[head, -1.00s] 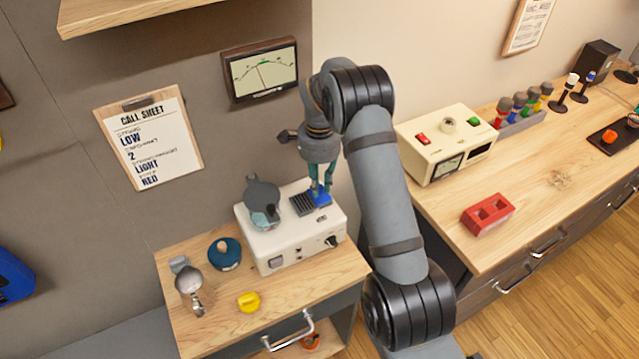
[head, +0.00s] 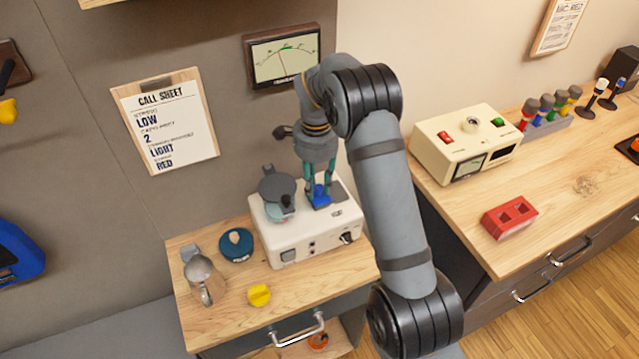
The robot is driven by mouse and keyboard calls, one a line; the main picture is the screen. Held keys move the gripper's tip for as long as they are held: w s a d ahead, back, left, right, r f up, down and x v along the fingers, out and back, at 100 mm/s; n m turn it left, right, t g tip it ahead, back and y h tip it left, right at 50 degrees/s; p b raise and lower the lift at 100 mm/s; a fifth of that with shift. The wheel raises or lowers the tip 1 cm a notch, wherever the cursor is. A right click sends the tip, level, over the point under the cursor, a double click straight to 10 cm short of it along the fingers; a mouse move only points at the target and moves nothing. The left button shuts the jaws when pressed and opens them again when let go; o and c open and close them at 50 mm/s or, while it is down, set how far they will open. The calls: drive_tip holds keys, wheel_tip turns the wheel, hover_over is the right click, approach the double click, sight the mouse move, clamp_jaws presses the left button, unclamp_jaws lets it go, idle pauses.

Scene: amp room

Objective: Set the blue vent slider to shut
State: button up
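The blue vent slider (head: 318,199) lies on top of the cream amp box (head: 270,232) on the small wooden bench. Its plate covers the area where dark vent slots showed before; no open slots are visible now. My gripper (head: 318,190) points down over the slider, with one finger on each side of its raised blue tab. The fingers stand apart, and whether they still touch the tab is too small to tell. My arm comes in from the right.
A dark-lidded pot (head: 278,193) stands on the box, close left of my gripper. A metal jug (head: 202,276), a blue round object (head: 236,245) and a yellow knob (head: 259,294) are on the bench. A call sheet (head: 166,124) and a meter (head: 284,60) hang behind.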

sight(317, 187)
drive_tip(key=shift+o, duration=1)
drive_tip(key=shift+d, duration=0.1)
wheel_tip(317, 187, up, 12)
drive_tip(key=shift+f, duration=0.1)
wheel_tip(317, 187, down, 12)
drive_tip(key=shift+r, duration=0.2)
drive_tip(key=shift+w+d+f, duration=0.1)
drive_tip(key=shift+d+f, duration=0.05)
drive_tip(key=shift+f, duration=0.05)
drive_tip(key=shift+w+d, duration=0.2)
drive_tip(key=shift+d, duration=0.05)
